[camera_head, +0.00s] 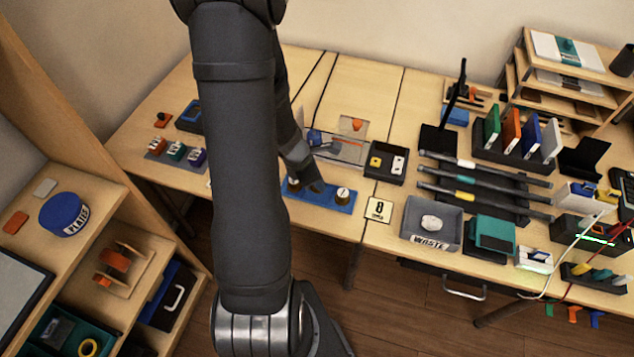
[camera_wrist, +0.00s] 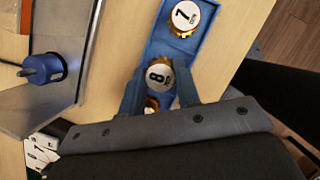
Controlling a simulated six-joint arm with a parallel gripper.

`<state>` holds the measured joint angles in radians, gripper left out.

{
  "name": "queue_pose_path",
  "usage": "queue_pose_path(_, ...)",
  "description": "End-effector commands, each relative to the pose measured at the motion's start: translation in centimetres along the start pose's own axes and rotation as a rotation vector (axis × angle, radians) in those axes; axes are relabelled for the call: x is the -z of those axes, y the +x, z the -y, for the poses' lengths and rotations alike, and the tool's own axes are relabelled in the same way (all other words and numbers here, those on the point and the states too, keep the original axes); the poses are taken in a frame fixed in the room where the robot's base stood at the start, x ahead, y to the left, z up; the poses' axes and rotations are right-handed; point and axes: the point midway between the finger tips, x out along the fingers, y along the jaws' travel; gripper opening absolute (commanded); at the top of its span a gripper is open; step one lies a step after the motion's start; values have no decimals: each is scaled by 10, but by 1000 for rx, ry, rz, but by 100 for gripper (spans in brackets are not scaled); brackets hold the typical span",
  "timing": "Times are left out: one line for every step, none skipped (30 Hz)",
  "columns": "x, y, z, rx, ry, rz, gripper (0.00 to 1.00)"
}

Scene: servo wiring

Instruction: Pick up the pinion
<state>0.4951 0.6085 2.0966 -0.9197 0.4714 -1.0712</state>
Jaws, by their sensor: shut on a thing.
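A blue tray (camera_head: 320,199) lies near the table's front edge in the head view. In the wrist view the tray (camera_wrist: 160,40) holds brass-coloured pinions with white labelled tops. The pinion marked 8 (camera_wrist: 159,75) is between the two fingers of my gripper (camera_wrist: 160,92), which is shut on it. I cannot tell whether it is clear of the tray. The pinion marked 7 (camera_wrist: 185,15) sits farther along the tray. A third, partly hidden pinion (camera_wrist: 152,104) shows between my fingers, nearer the palm. In the head view my gripper (camera_head: 312,188) is over the tray, its fingertips unclear.
A card marked 8 (camera_head: 378,209) and a grey waste bin (camera_head: 418,232) stand to the right. A black box (camera_head: 374,172) with two small parts is behind the card.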

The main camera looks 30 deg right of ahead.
Motion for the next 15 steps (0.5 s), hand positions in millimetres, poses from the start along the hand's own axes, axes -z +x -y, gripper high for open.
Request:
queue_pose_path(-4, -9, -1, -4, 4, 2, 6)
queue_pose_path(-6, -14, -1, -6, 3, 2, 6)
queue_pose_path(-14, -16, 10, -1, 8, 1, 6)
queue_pose_path(-19, -19, 16, -1, 8, 1, 6)
queue_pose_path(-24, -21, 23, 0, 9, 1, 6)
queue_pose_path(-30, -24, 30, -1, 8, 1, 6)
queue_pose_path(-35, -27, 36, -1, 8, 2, 6)
queue_pose_path(-39, -29, 42, 0, 8, 2, 6)
queue_pose_path(-45, -32, 49, -1, 9, 2, 6)
queue_pose_path(-50, -34, 54, 0, 9, 1, 6)
queue_pose_path(-53, -36, 59, -1, 7, 2, 6)
queue_pose_path(-58, -39, 65, -1, 8, 2, 6)
queue_pose_path(-62, -41, 70, -1, 8, 2, 6)
queue_pose_path(-66, -42, 74, -1, 8, 2, 6)
queue_pose_path(-69, -44, 79, -1, 7, 2, 6)
